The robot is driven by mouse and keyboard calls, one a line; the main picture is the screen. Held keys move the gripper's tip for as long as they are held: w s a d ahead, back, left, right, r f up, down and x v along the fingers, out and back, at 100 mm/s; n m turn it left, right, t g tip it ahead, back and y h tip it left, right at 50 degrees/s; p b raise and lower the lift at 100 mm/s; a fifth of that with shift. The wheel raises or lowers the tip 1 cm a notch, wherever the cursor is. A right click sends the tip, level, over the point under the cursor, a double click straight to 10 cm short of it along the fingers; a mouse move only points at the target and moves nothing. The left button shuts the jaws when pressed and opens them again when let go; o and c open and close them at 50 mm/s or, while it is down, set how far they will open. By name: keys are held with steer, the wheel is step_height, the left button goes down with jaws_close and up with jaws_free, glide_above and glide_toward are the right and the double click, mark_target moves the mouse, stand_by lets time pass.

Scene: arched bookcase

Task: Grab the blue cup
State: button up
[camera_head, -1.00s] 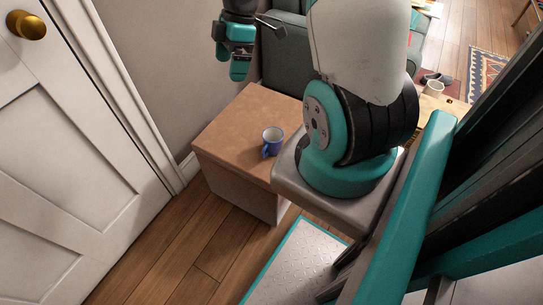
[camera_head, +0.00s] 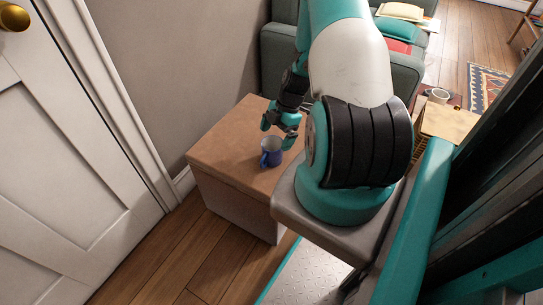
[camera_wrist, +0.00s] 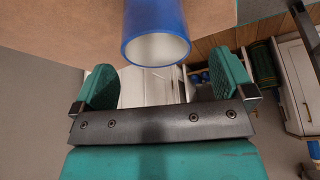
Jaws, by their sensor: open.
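The blue cup (camera_head: 271,152) with a pale inside stands upright on a brown box-like table, its handle toward the left front in the head view. My gripper (camera_head: 279,126) is close behind and above the cup in the head view. In the wrist view my gripper (camera_wrist: 165,80) is open, one finger on each side, with the cup's rim just beyond and roughly centred between the fingers. Contact with the cup cannot be made out.
The brown table (camera_head: 225,150) has a bare top around the cup. A white door (camera_head: 70,180) stands at the left, beside a grey wall. A green sofa (camera_head: 283,60) is behind the table.

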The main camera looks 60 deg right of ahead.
mark_target(269, 149)
steer(key=x, duration=0.3)
steer(key=b+x, duration=0.1)
steer(key=x, duration=0.2)
steer(key=shift+w+a+r, duration=0.1)
steer(key=shift+w, duration=0.15)
steer(key=c, duration=1.1)
